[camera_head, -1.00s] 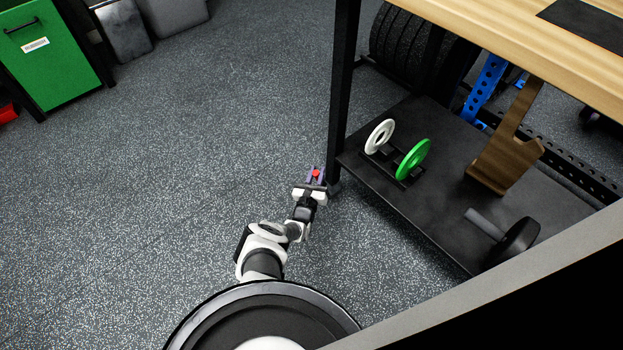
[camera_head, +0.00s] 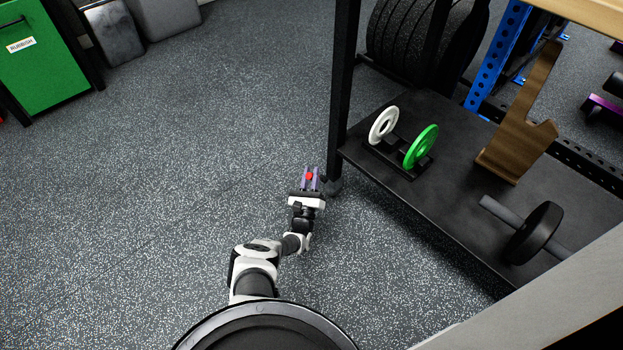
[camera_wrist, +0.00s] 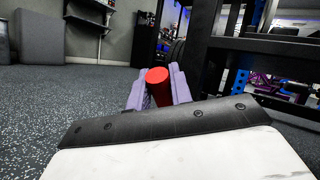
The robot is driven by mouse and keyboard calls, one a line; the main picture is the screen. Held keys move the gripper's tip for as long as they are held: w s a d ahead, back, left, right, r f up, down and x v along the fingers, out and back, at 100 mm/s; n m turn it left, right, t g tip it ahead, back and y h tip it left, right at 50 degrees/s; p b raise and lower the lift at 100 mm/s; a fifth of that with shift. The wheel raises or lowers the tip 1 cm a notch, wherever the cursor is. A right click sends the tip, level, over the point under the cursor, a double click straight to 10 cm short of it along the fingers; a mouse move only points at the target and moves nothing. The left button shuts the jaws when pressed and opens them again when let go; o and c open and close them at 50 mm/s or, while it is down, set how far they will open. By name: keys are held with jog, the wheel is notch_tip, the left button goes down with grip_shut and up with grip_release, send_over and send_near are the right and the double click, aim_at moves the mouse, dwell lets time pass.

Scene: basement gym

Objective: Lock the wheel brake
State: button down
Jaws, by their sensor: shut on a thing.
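My gripper (camera_head: 310,172), with purple fingers, is low over the floor beside the black table leg, just left of the leg's dark wheel (camera_head: 333,186). It is shut on a red cylinder (camera_head: 309,176). In the wrist view the red cylinder (camera_wrist: 157,84) sits between the two purple fingers, with its round end showing. I cannot tell whether it is the brake or joined to the wheel. No separate brake lever can be made out on the wheel, which is small and partly hidden by the gripper.
The table's black lower shelf (camera_head: 455,195) holds a white disc (camera_head: 383,126), a green disc (camera_head: 421,147), a wooden stand (camera_head: 520,120) and a dumbbell (camera_head: 530,232). A green bin (camera_head: 45,65) stands at upper left. The speckled floor to the left is clear.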

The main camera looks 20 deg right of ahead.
jog(key=shift+f, duration=0.1)
dwell(0.3)
jog(key=c, duration=1.3)
grip_release()
jog(key=shift+o, duration=0.2)
jog(key=shift+s+a+f, duration=0.2)
jog(key=shift+s+a, duration=0.1)
jog(key=shift+s, duration=0.15)
jog(key=s+a+p, duration=0.6)
jog(key=s, duration=0.4)
jog(key=shift+a, duration=0.3)
jog(key=shift+s, duration=0.1)
